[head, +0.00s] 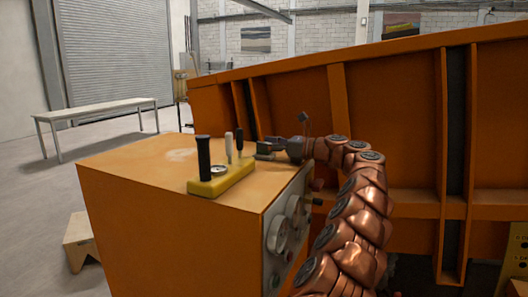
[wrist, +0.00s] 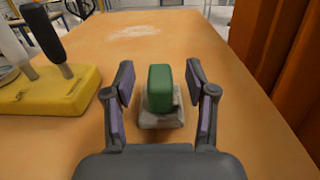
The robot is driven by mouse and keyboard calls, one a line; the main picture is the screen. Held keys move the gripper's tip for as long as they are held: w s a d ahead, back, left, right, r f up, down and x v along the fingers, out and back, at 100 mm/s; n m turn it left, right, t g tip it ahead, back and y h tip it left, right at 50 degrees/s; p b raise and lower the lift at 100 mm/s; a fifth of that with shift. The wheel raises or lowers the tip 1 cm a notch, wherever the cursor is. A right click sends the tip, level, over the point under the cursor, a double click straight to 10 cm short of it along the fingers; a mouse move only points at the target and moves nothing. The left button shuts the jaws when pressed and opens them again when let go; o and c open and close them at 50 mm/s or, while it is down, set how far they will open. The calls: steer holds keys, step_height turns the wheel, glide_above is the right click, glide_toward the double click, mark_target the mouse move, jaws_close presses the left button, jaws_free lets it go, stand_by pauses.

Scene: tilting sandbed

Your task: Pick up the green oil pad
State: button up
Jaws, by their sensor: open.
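The green oil pad (wrist: 160,84) is a small upright green block with rounded edges in the wrist view. It sits on a grey base (wrist: 161,120) on the orange cabinet top. My gripper (wrist: 161,84) is open, with one finger on each side of the pad and a visible gap on both sides. In the head view my gripper (head: 268,149) is over the back right part of the cabinet top, and the pad is too small or hidden there to make out clearly.
A yellow lever block (head: 221,179) with a gauge and several levers stands on the orange cabinet (head: 165,205), left of my gripper. The tall orange sandbed wall (head: 300,95) rises close on the right. The cabinet top beyond the pad is clear.

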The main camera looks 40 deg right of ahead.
steer(key=shift+w+a, duration=0.25)
steer(key=shift+w, duration=0.15)
steer(key=shift+c, duration=0.3)
jaws_close()
